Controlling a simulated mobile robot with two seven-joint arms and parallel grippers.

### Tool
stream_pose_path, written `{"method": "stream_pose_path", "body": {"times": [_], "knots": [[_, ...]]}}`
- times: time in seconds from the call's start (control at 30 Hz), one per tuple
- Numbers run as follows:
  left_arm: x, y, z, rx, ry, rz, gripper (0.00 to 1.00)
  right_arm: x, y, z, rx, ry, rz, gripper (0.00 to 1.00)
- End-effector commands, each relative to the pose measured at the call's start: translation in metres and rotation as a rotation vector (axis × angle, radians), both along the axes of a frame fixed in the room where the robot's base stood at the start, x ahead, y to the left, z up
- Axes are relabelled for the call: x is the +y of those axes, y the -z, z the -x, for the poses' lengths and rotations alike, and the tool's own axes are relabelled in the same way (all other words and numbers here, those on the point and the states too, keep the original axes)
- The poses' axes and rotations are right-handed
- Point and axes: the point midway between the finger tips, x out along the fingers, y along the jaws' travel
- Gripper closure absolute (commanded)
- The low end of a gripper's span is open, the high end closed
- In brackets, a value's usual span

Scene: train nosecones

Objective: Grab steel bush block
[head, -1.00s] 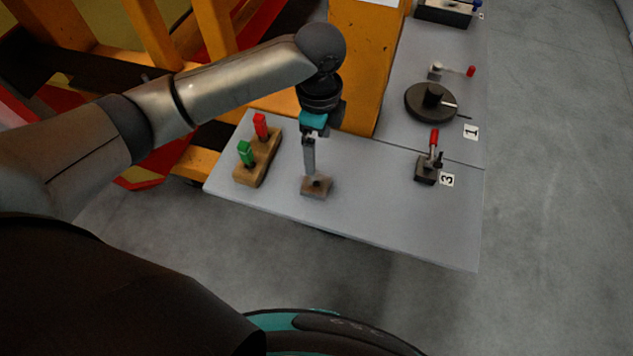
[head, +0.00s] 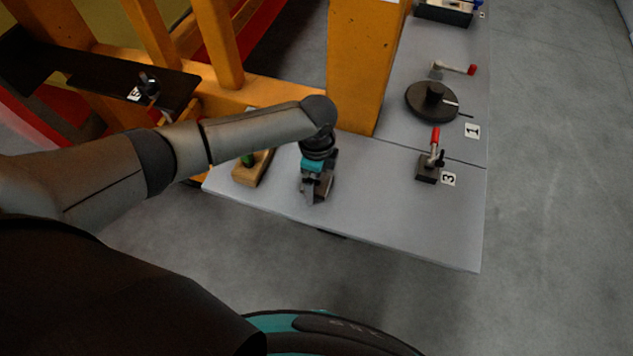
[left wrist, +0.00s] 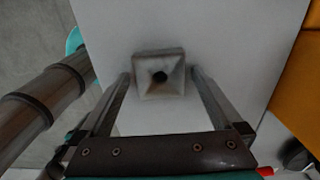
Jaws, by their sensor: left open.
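The steel bush block (left wrist: 160,88) is a small square grey block with a dark round hole in its top. In the left wrist view it sits on the light grey table, between the ends of my left gripper's two fingers. My left gripper (head: 313,198) is open and points down over the table; it also shows in the left wrist view (left wrist: 161,76). No finger clearly touches the block. In the head view the gripper hides the block. My right gripper is not in view.
A wooden stand (head: 253,172) with a green peg (head: 247,160) is left of the gripper, partly behind my arm. A red-handled clamp (head: 429,168) by label 3 and a dark round disc (head: 433,100) are to the right. An orange post (head: 362,65) rises behind.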

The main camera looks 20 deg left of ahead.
Motion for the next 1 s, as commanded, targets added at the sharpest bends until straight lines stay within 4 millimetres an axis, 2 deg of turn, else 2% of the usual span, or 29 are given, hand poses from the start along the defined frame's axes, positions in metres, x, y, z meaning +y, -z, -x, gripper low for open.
{"method": "stream_pose_path", "body": {"times": [0.23,1.0], "knots": [[0.0002,0.0016,0.0000,0.000,0.000,0.000,0.00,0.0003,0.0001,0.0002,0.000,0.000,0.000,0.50],[0.0005,0.0012,-0.0001,0.000,-0.001,-0.001,0.87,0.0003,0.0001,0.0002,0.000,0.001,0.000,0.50]]}}
